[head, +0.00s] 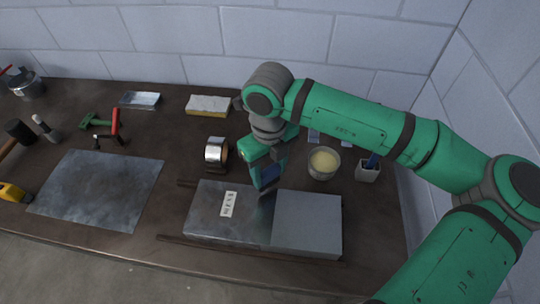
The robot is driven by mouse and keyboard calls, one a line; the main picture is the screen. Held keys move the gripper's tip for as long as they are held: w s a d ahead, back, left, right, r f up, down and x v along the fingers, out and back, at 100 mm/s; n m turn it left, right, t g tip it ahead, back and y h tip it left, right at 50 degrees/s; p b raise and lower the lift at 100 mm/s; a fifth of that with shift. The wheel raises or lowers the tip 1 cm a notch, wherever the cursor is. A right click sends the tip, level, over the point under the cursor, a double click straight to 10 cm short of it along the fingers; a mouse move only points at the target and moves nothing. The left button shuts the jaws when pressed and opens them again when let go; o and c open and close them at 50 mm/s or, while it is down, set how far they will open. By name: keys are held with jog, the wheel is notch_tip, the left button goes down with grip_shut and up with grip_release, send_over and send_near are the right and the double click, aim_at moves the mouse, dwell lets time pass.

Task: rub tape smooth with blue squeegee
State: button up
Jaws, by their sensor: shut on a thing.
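Two grey sheet-metal duct sections lie end to end on the bench, the left section (205,205) and the right section (307,225). The left one is shinier and bears a white label (228,204). They meet at a seam near the middle; whether tape lies there I cannot make out clearly. My gripper (266,180) is above the far part of this seam, pointing down. It is shut on the blue squeegee (270,172), which is partly hidden by the fingers. Whether the squeegee's edge touches the metal I cannot tell. A silver tape roll (216,151) stands behind the left section.
A yellow-and-white sponge (208,105) lies at the back. A flat metal sheet (97,188) and several tools occupy the left. Dark strips lie along the duct's front and back.

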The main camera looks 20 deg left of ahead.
jog(key=shift+s+r, duration=0.1)
jog(key=shift+r, duration=1.2)
jog(key=shift+w+r, duration=0.15)
jog(key=shift+r, duration=0.55)
jog(key=shift+w+r, duration=0.1)
jog(key=shift+r, duration=0.55)
jog(key=shift+s+d+r, duration=0.1)
jog(key=shift+s, duration=0.05)
jog(key=shift+s+a, duration=0.1)
jog(key=shift+a, duration=0.1)
jog(key=shift+s, duration=0.1)
